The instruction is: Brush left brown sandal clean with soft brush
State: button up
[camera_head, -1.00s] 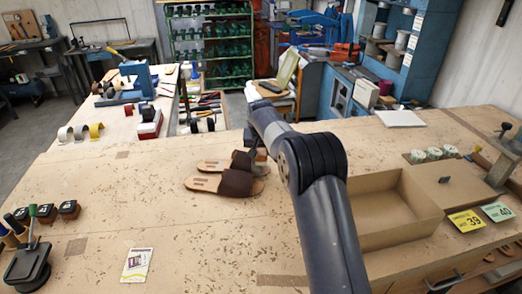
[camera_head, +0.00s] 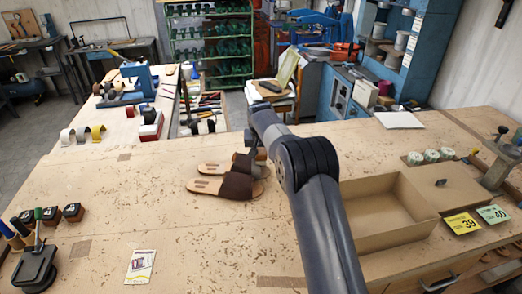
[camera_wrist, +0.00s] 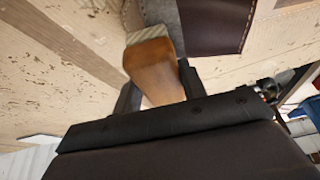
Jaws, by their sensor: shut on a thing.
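A pair of sandals with tan soles lies on the bench in the head view. The nearer sandal (camera_head: 237,186) has a dark brown strap. The farther sandal (camera_head: 212,169) lies just behind it, and its strap looks greyish, partly hidden by my arm. My gripper (camera_wrist: 157,88) is shut on the wooden handle of the soft brush (camera_wrist: 152,62). The pale bristles show at the top of the wrist view, beside a grey surface. A dark brown stitched strap (camera_wrist: 214,22) lies right of it. I cannot tell whether the bristles touch. In the head view, my arm mostly hides the brush.
An open cardboard-coloured tray (camera_head: 385,212) stands right of my arm, near yellow (camera_head: 461,223) and green (camera_head: 493,214) number cards. A printed card (camera_head: 140,266) lies at the front left. Ink-dark blocks and a black stand (camera_head: 35,268) are at far left.

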jog(key=shift+s, duration=0.1)
jog(key=shift+s+f+b, duration=0.1)
jog(key=shift+s+b, duration=0.15)
jog(key=shift+b, duration=0.25)
jog(key=shift+s+b, duration=0.8)
jog(key=shift+s, duration=0.15)
jog(key=shift+w+p, duration=0.1)
jog(key=shift+p, duration=0.25)
jog(key=shift+w+p, duration=1.15)
jog(key=shift+p, duration=0.1)
jog(key=shift+s+f+b, duration=0.1)
jog(key=shift+s+b, duration=0.1)
jog(key=shift+b, duration=0.1)
jog(key=shift+s+b, duration=0.9)
jog(key=shift+s, duration=0.2)
